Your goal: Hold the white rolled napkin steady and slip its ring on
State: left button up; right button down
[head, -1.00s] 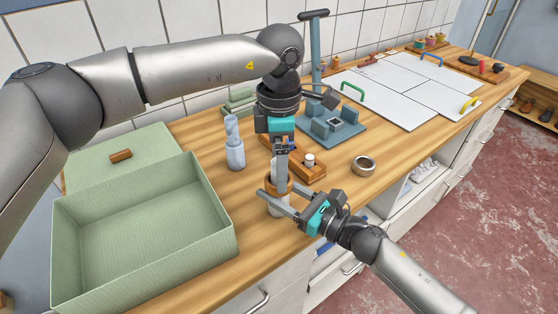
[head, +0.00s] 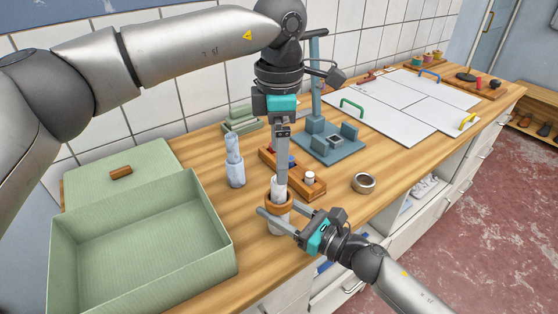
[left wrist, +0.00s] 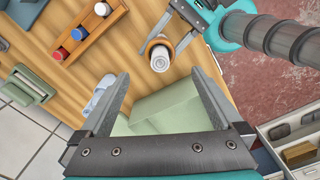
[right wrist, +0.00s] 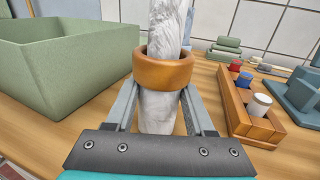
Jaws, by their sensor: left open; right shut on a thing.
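The white rolled napkin (head: 277,226) stands upright near the front edge of the wooden counter. A brown ring (head: 278,201) is around it; the right wrist view shows the ring (right wrist: 164,72) with napkin (right wrist: 170,25) above and below it. My right gripper (head: 275,209) is shut on the napkin below the ring, one finger on each side. My left gripper (head: 281,184) points down above the napkin. In the left wrist view its fingers (left wrist: 158,76) are open and empty, and the napkin's top (left wrist: 160,60) shows beyond their tips, apart from them.
A metal ring (head: 363,183) lies to the right. A blue stand (head: 345,150) is farther back.

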pick_arm(q)
jog(key=shift+r, duration=2.3)
pick_arm(e)
jog(key=shift+c, duration=0.9)
grip_release()
jog(key=v, duration=1.2)
